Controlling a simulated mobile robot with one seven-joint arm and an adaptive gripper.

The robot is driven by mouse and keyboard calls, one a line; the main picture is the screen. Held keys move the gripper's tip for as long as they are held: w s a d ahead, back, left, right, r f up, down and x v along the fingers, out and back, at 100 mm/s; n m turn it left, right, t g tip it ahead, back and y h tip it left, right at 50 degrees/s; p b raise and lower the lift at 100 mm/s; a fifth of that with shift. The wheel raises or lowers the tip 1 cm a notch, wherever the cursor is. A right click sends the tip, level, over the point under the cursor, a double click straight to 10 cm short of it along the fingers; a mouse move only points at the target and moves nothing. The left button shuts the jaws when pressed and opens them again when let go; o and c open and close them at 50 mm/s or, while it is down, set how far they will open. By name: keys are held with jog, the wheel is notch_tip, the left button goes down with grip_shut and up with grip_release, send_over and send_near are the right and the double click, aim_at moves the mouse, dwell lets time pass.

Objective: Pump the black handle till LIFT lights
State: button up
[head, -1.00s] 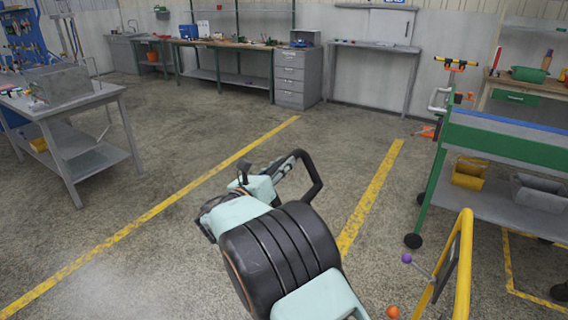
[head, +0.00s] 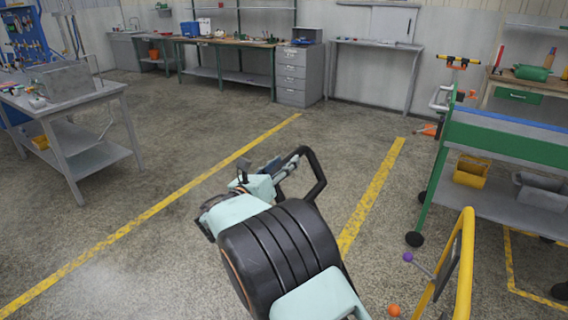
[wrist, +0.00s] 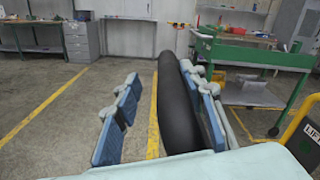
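A thick black bar, seemingly the black handle (head: 318,172), shows in the head view as a bent loop. Its lower end is hidden behind my arm. In the wrist view the black bar (wrist: 172,105) runs away from me between the blue-padded fingers of my gripper (wrist: 160,76). It lies close along the right finger; whether it touches is unclear. Floor shows between it and the left finger, so my gripper looks open around it. In the head view my gripper (head: 284,168) is small beside the loop. A LIFT label (wrist: 306,142) is partly in view; no lit lamp is discernible.
A yellow frame (head: 466,262) stands at right, with a purple knob (head: 407,257) and an orange ball (head: 393,310) beside it. A green cart (head: 510,145) is behind it. A grey table (head: 66,103) stands at left. The middle floor is clear.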

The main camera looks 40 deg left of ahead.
jog(key=s+d, duration=0.1)
jog(key=s, duration=1)
jog(key=shift+s, duration=0.35)
jog(key=s+d+p, duration=0.1)
jog(key=s+p, duration=0.1)
jog(key=s, duration=1)
jog(key=shift+s+d, duration=0.15)
jog(key=shift+d, duration=0.1)
dwell(0.8)
